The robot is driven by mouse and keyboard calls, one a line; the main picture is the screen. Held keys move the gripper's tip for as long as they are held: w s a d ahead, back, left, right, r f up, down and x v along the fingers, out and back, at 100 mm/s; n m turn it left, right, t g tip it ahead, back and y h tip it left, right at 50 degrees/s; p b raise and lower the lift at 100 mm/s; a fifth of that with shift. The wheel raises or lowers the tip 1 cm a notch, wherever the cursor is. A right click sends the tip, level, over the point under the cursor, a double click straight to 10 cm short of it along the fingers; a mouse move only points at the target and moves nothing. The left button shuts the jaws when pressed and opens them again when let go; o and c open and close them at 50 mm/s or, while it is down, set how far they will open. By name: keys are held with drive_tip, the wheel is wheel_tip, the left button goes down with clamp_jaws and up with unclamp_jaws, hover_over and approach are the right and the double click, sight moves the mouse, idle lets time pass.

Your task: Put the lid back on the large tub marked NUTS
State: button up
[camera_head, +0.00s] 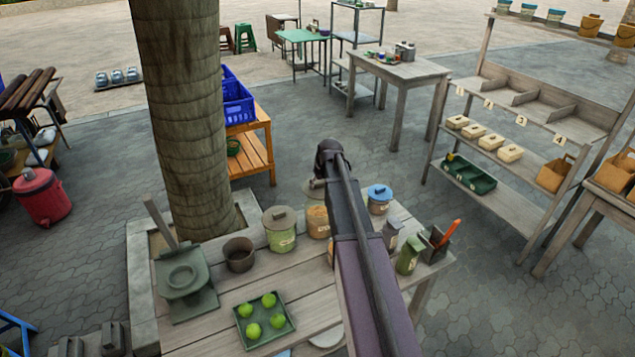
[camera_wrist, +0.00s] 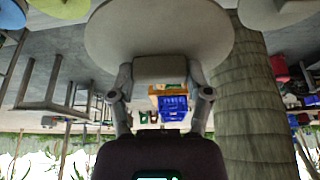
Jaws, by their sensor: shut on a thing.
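A large clear tub with brown contents (camera_head: 317,218) stands at the back of the wooden table, partly hidden by my arm. Its label is too small to read. My gripper (camera_wrist: 160,75) is shut on the block-shaped knob of a round grey lid (camera_wrist: 158,30). In the head view a sliver of the lid (camera_head: 312,188) shows at the top of this tub, beside my dark gripper end. I cannot tell whether the lid touches the rim, since my arm covers most of it.
A green-labelled tub (camera_head: 280,230) with its lid on stands close on the left. A blue-lidded jar (camera_head: 379,198) stands on the right. A tray of green fruit (camera_head: 264,320) lies in front. A thick tree trunk (camera_head: 185,120) rises behind the table at left.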

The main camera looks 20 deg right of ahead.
drive_tip(key=shift+f, duration=0.15)
drive_tip(key=shift+f+b, duration=3.05)
drive_tip(key=shift+b, duration=0.15)
drive_tip(key=shift+f, duration=0.15)
idle(0.6)
idle(0.3)
drive_tip(key=o, duration=1.1)
drive_tip(key=shift+c, duration=0.2)
drive_tip(key=shift+r+p, duration=3.35)
drive_tip(key=shift+r, duration=0.15)
drive_tip(key=shift+c, duration=0.2)
